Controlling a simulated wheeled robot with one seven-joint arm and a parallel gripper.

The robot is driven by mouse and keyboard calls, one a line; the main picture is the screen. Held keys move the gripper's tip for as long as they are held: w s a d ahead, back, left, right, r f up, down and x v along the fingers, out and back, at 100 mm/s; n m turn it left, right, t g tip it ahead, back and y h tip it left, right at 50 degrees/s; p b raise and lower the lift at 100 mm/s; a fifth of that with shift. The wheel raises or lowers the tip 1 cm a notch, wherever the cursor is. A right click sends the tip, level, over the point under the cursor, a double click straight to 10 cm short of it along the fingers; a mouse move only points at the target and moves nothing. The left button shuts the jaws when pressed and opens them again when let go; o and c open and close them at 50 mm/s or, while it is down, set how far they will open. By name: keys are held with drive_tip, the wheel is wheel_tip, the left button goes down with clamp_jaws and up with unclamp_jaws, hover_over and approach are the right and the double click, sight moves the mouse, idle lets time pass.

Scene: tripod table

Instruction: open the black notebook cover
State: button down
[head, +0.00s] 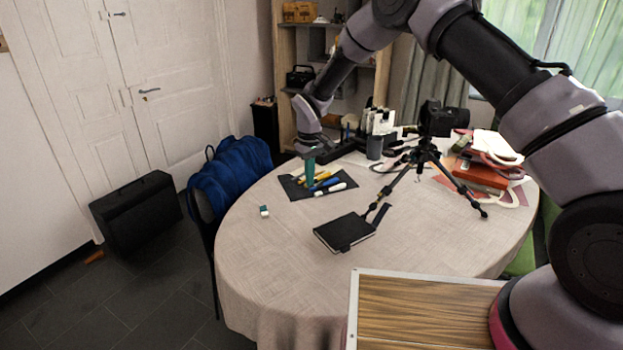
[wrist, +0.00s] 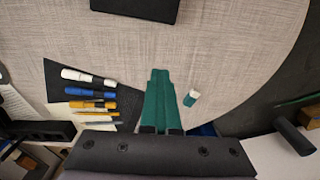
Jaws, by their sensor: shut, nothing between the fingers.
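The black notebook (head: 343,232) lies flat and closed near the middle of the round table. A dark strap-like piece (head: 380,214) lies at its right side. In the wrist view, part of the notebook (wrist: 140,8) shows at the top edge, cut off by the frame. My gripper (head: 310,172), with teal fingers, is at the far left part of the table, by the dark mat and well apart from the notebook. In the wrist view, its fingers (wrist: 160,75) are together with nothing between them. Their height above the table is hard to tell.
Several markers (wrist: 88,92) lie on the dark mat (head: 293,187). A small teal and white eraser (head: 264,211) lies nearby. A black tripod (head: 428,152) stands behind the notebook. Books (head: 480,174) are stacked at the right. The tablecloth (head: 285,255) left of the notebook is clear.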

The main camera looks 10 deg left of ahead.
drive_tip(key=shift+w+a+f, duration=0.3)
drive_tip(key=shift+w+a, duration=0.2)
drive_tip(key=shift+a, duration=0.1)
drive_tip(key=shift+w+a+f, duration=0.55)
drive_tip(key=shift+w+a, duration=0.05)
drive_tip(key=c, duration=1.2)
unclamp_jaws()
drive_tip(key=shift+o, duration=0.2)
drive_tip(key=shift+r, duration=0.1)
wheel_tip(320, 180, up, 8)
